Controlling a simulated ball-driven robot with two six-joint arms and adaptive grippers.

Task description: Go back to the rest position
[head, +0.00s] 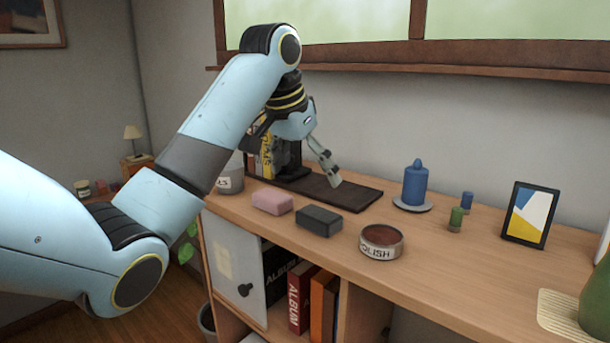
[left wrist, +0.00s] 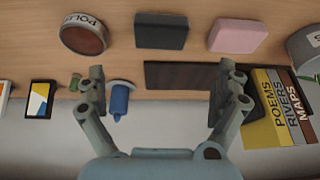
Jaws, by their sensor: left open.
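My left gripper (head: 308,165) is above the back of the wooden sideboard top, over the dark mat and beside the books. One finger shows clearly in the head view; the other is hard to make out against the dark things behind. In the left wrist view the left gripper (left wrist: 162,82) has its two fingers wide apart with nothing between them. The dark mat (left wrist: 178,76) lies behind the fingers. My left arm reaches across the head view from the left edge. My right gripper is in neither view.
On the sideboard are a pink block (head: 272,201), a dark block (head: 319,221), a polish tin (head: 381,242), a blue candle (head: 415,187) on a saucer, small green and blue pieces, a picture frame (head: 530,215) and books (left wrist: 283,110). The window ledge (head: 450,67) juts out above.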

